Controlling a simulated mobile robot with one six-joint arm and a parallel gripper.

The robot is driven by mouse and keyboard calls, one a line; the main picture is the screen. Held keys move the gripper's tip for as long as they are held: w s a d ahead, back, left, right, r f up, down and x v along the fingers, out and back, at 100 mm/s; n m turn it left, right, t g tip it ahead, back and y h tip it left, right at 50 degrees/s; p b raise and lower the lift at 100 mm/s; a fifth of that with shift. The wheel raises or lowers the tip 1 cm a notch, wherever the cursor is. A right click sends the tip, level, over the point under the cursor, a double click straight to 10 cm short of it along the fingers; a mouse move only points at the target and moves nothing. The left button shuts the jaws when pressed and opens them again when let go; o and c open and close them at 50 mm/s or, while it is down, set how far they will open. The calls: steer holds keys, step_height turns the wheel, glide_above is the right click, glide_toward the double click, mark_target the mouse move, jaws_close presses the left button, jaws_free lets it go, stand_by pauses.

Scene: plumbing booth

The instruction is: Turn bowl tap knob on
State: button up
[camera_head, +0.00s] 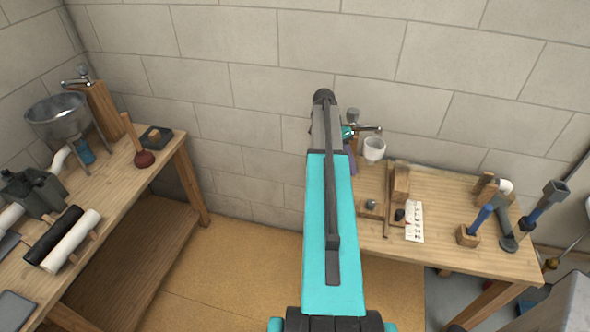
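A metal bowl (58,118) stands on legs on the left bench. A tap (76,77) on a wooden post (97,105) is just behind it, with its spout toward the bowl. A second metal tap (362,127) is at the back of the right bench, above a white cup (374,148). My turquoise and grey arm reaches toward the back wall and partly covers this second tap. A small turquoise part shows beside that tap; my gripper's fingers are hidden behind my arm, and I cannot tell whether they touch anything.
The left bench (165,150) holds a plunger (143,157), a vise (38,190) and black and white pipes (70,240). The right bench (450,205) holds wooden blocks, a white card (414,222) and blue-handled tools (545,205). Floor between the benches is open.

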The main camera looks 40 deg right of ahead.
steer(key=s+d+r+m, duration=0.6)
steer(key=s+d+r, duration=0.8)
steer(key=r, duration=0.3)
steer(key=s+d+r+m+t+b, duration=0.1)
steer(key=s+d+r+m, duration=0.5)
steer(key=s+d+r, duration=0.8)
step_height(320, 180, up, 4)
steer(key=shift+d+r+m+t+h, duration=0.2)
steer(key=shift+d+m+t+h, duration=0.1)
steer(key=shift+m, duration=0.1)
steer(key=shift+a, duration=0.1)
steer(key=shift+c, duration=1.2)
steer(key=shift+w, duration=0.1)
steer(key=shift+w, duration=0.1)
